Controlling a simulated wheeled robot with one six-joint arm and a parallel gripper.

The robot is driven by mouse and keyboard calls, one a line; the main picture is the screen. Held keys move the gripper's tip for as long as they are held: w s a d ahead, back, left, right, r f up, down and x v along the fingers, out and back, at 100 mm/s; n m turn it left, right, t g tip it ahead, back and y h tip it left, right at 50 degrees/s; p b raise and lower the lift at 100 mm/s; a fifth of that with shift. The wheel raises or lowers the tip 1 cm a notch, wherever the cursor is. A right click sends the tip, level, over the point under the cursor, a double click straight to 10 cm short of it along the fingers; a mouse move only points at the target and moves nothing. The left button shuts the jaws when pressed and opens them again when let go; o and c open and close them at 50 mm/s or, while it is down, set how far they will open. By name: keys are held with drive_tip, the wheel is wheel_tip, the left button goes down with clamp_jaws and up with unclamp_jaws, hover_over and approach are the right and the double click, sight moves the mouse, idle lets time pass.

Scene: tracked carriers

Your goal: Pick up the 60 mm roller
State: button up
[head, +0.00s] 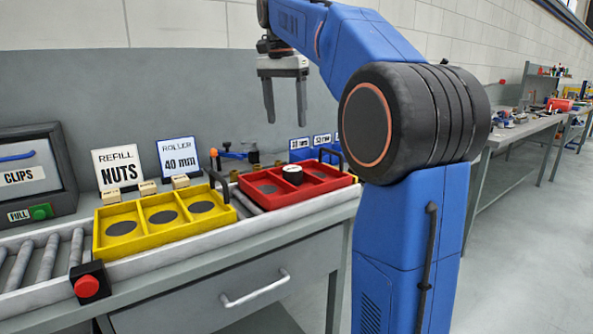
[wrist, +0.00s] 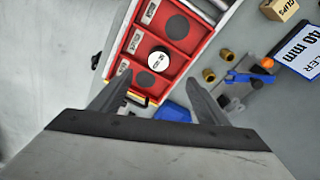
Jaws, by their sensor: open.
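My gripper (head: 286,120) is open and empty, fingers pointing down, above the back of the bench. It also shows in the wrist view (wrist: 160,80). A short round piece with a white top and dark side (head: 292,175) sits in the middle compartment of the red tray (head: 268,206). In the wrist view the round piece (wrist: 158,60) lies between and a little beyond the fingertips. Its top marking is too small to read, so I cannot tell whether it is the 60 mm roller. A card (head: 179,160) behind reads "ROLLER 40 mm".
A yellow tray (head: 128,246) with empty compartments stands left of the red one on the roller track (head: 47,258). Blue bins (head: 300,154) with size labels stand behind the red tray. A blue and orange tool (wrist: 245,76) and brass pieces (wrist: 208,75) lie beside it.

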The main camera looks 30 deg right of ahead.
approach(293, 168)
wheel_tip(293, 168, down, 5)
drive_tip(key=shift+w+a+f, duration=0.1)
drive_tip(key=shift+w+f, duration=0.05)
drive_tip(key=shift+f, duration=0.05)
drive_tip(key=shift+w+d+f, duration=0.1)
drive_tip(key=shift+d+f, duration=0.1)
drive_tip(key=shift+f, duration=0.65)
drive_tip(key=shift+s+d+f, duration=0.1)
drive_tip(key=shift+d+f, duration=0.1)
drive_tip(key=shift+f, duration=0.65)
drive_tip(key=shift+w+d+f, duration=0.1)
drive_tip(key=shift+d+f, duration=0.05)
drive_tip(key=shift+f, duration=0.7)
drive_tip(key=shift+c, duration=0.4)
drive_tip(key=c, duration=1.3)
drive_tip(key=shift+r, duration=0.15)
